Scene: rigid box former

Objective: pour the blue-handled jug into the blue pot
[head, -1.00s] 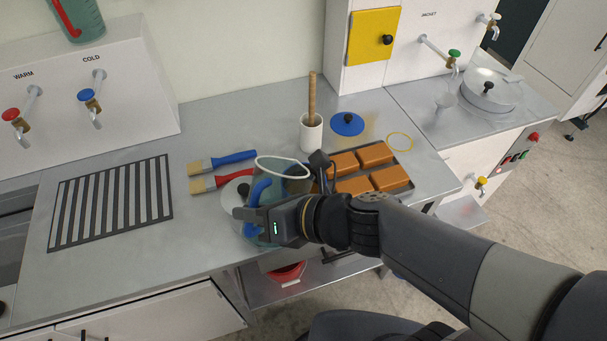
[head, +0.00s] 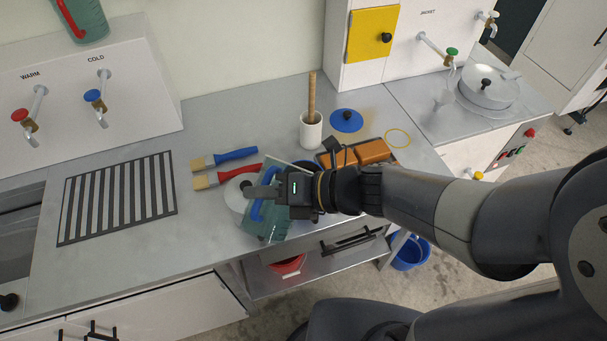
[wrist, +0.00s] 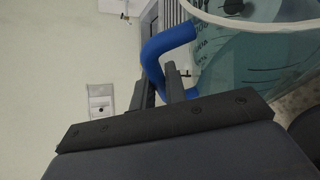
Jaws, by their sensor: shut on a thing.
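The jug (head: 272,222) is clear teal with a blue handle (head: 257,205). My gripper (head: 268,192) is shut on that handle and holds the jug tilted over the counter's front part, its base toward the front. The wrist view shows the blue handle (wrist: 165,45) between the fingers (wrist: 160,88), with the jug's marked wall (wrist: 250,65) and pale rim to the right. A small strip of blue (head: 306,164) shows behind the jug and gripper; it may be the blue pot, but most of it is hidden. I cannot see any liquid leaving the jug.
A pale round lid (head: 236,190) and two brushes (head: 225,158) lie left of the jug. Orange blocks (head: 368,151) in a tray, a white holder (head: 311,132) and a blue lid (head: 347,120) are behind. A blue bucket (head: 411,252) stands below.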

